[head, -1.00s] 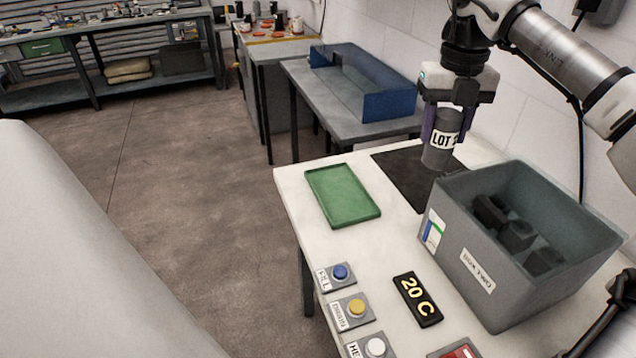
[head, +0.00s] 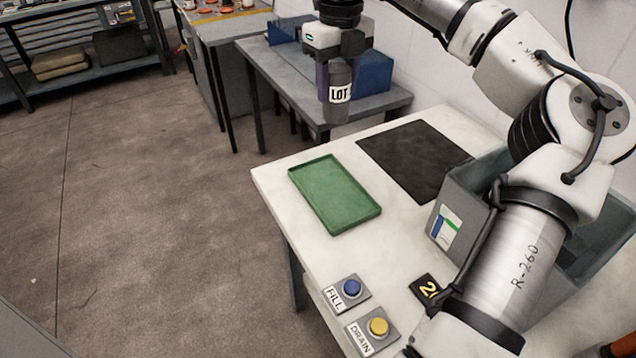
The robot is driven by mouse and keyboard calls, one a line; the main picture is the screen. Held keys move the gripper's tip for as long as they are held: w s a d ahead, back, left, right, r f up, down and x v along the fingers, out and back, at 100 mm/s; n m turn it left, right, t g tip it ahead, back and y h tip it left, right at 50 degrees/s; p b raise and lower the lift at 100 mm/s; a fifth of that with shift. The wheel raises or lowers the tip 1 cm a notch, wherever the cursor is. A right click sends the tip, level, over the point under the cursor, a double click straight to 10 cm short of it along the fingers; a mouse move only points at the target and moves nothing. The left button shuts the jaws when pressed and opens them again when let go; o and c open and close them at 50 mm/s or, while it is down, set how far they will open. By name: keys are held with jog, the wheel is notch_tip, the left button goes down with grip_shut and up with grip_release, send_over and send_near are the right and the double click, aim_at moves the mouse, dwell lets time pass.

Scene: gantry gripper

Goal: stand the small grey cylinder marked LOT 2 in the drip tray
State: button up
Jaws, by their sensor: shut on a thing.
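The small grey cylinder (head: 337,108) has a white label reading LOT; the rest of the label is cut off from view. My gripper (head: 338,78) is shut on its upper part and holds it upright in the air. In the picture they are above the far end of the green drip tray (head: 336,228), in front of the blue open box. The drip tray is a shallow, empty green tray with a low rim, lying on the white table. The cylinder is clear of the tray.
A black mat (head: 415,158) lies right of the tray. FILL (head: 349,290) and DRAIN (head: 376,330) buttons sit at the front. A blue box (head: 375,72) rests on a grey side table (head: 262,72).

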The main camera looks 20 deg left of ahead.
aim_at(335, 119)
notch_tip(335, 119, down, 19)
jog(key=p, duration=0.2)
jog(key=shift+f+p, duration=0.2)
jog(key=shift+p, duration=0.15)
jog(key=shift+f, duration=0.25)
jog(key=shift+f, duration=0.1)
jog(key=shift+f+b, duration=0.15)
jog(key=shift+b, duration=0.15)
jog(key=o, duration=1.3)
notch_tip(335, 119, up, 12)
jog(key=shift+r+b, duration=0.25)
jog(key=shift+b, duration=0.35)
